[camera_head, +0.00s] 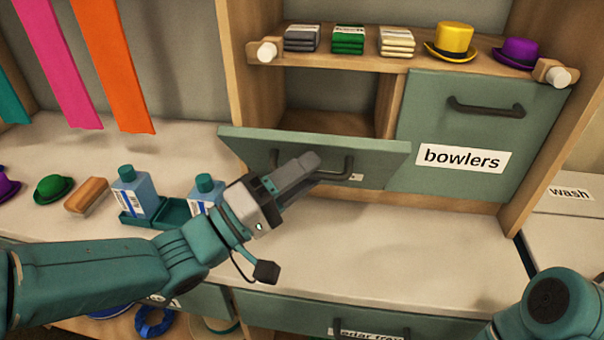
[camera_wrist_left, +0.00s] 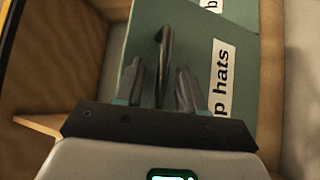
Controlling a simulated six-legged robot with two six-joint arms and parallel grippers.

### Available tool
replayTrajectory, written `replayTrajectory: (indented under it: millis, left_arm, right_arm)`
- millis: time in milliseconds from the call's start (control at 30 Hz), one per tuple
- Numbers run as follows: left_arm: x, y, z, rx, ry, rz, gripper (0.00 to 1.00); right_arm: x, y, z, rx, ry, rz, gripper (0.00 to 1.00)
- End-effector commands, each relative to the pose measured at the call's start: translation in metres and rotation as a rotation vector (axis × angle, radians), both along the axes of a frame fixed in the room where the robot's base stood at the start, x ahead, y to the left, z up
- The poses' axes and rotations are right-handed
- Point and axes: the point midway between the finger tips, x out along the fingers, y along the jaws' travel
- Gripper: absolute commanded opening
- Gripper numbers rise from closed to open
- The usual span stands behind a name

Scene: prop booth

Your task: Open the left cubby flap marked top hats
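The left cubby flap (camera_head: 235,142) is a green panel under the shelf. It is tilted outward at the top, part open, with the cubby interior showing above it. Its dark bar handle (camera_head: 347,167) is partly hidden behind my left gripper (camera_head: 300,172). In the left wrist view, the "top hats" label (camera_wrist_left: 220,80) is partly covered. There the handle (camera_wrist_left: 165,50) lies between the two fingers of my left gripper (camera_wrist_left: 160,85). The fingers are apart, with gaps showing beside the bar. Only part of my right arm shows at bottom right; its gripper is out of view.
The "bowlers" flap (camera_head: 430,110) beside it is shut. Hats and folded cloths stand on the shelf (camera_head: 375,55) above. Blue bottles (camera_head: 140,190) in a green tray (camera_head: 172,216) stand near my left wrist. The counter (camera_head: 400,255) below the flap is clear.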

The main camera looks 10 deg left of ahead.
Motion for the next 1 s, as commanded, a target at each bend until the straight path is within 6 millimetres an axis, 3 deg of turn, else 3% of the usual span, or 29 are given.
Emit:
replayTrajectory:
  millis: [433,867,1000]
  left_arm:
    - [-0.005,0.008,-0.002,0.0,0.0,0.004,0.39]
    - [-0.073,0.082,-0.031,-0.001,0.0,0.01,0.39]
    - [-0.09,0.1,-0.042,0.001,-0.003,0.009,0.39]
  right_arm:
    - [0.0,0.0,0.0,0.0,0.0,0.0,0.43]
    - [0.0,0.0,-0.001,0.0,0.0,0.0,0.43]
    - [0.0,0.0,-0.013,0.0,0.0,0.0,0.43]
